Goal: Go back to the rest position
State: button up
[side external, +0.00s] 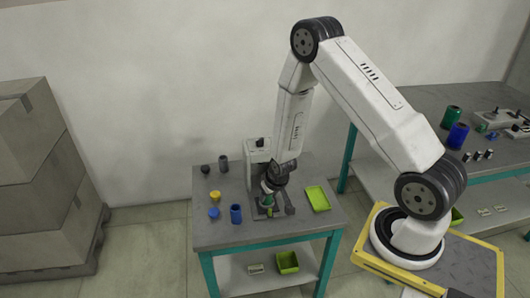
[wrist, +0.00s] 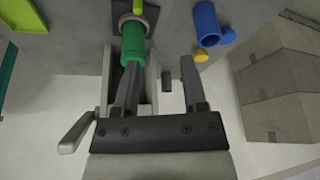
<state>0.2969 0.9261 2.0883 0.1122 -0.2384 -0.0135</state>
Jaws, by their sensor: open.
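My gripper (side external: 269,188) is low over the small table, close to the winding machine (side external: 257,150). In the wrist view my gripper (wrist: 160,68) is open, with nothing held between its two fingers. A green bobbin (wrist: 134,42) sits at the machine; the left finger overlaps its lower end in the picture, and I cannot tell whether they touch. In the side view the bobbin is mostly hidden by my gripper.
A blue cylinder (side external: 236,214), a yellow piece (side external: 215,196), a blue piece (side external: 213,213) and dark pieces (side external: 223,162) stand left of the machine. A green tray (side external: 318,198) lies to the right. Another table (side external: 440,100) holds more parts. Boxes (side external: 35,175) are stacked at far left.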

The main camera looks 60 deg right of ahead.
jog(key=s+a+r+n, duration=0.1)
jog(key=s+a+r, duration=0.2)
jog(key=r, duration=0.4)
jog(key=s+a+r+n+g+y, duration=0.1)
jog(key=s+a+r+n, duration=0.1)
jog(key=s+a+r, duration=0.2)
jog(key=s+a+r+n, duration=0.1)
jog(key=s+a+r, duration=0.2)
jog(key=r, duration=0.7)
jog(key=shift+s+a+n+y, duration=0.25)
jog(key=shift+a+n+y, duration=0.05)
jog(key=shift+a, duration=0.85)
